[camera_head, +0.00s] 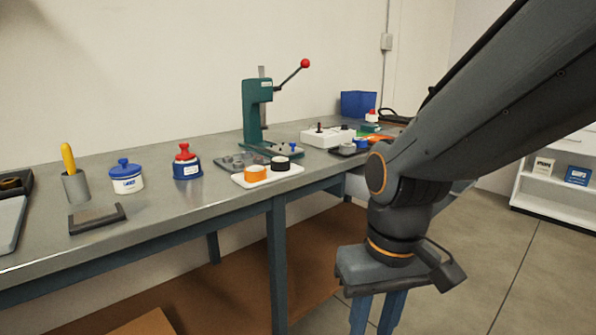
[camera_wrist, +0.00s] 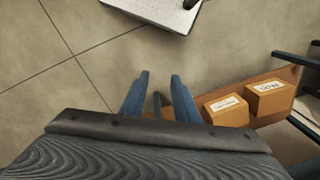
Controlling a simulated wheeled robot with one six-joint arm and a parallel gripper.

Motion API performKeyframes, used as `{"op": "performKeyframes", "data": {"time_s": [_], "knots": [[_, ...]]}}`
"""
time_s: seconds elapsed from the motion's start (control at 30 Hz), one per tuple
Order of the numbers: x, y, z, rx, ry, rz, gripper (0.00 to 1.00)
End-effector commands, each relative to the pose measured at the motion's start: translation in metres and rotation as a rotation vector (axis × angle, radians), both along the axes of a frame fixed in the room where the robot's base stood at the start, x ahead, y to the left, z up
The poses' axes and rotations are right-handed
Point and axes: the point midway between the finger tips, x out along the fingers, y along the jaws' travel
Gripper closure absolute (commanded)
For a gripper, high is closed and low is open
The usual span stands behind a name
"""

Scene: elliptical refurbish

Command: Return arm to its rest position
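My gripper (camera_head: 378,312) hangs pointing down in front of the workbench, over the floor, at the lower right of the head view. Its two blue fingers stand apart with nothing visible between them. In the wrist view the gripper (camera_wrist: 160,90) also shows its fingers apart, with the bare floor (camera_wrist: 120,70) beyond them. My arm reaches in from the upper right of the head view and covers part of the bench's far end.
The metal workbench (camera_head: 170,209) carries a green press (camera_head: 254,110), a blue-and-white jar (camera_head: 126,180), a red-topped blue container (camera_head: 187,165) and a white tray (camera_head: 268,176). Boxes (camera_wrist: 226,108) sit on its lower shelf (camera_wrist: 270,118). A white shelf unit (camera_head: 545,187) stands right. Floor is open between.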

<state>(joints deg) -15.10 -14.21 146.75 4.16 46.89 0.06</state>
Motion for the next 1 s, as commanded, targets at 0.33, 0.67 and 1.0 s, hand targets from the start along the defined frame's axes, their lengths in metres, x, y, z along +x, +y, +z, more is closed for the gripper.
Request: {"op": "performKeyframes", "data": {"time_s": [0.33,0.67,1.0], "knots": [[0.003,-0.024,0.029,-0.017,0.001,-0.065,0.72],[0.001,-0.062,0.068,-0.039,0.004,-0.166,0.72],[-0.001,-0.082,0.082,-0.049,0.004,-0.220,0.72]]}}
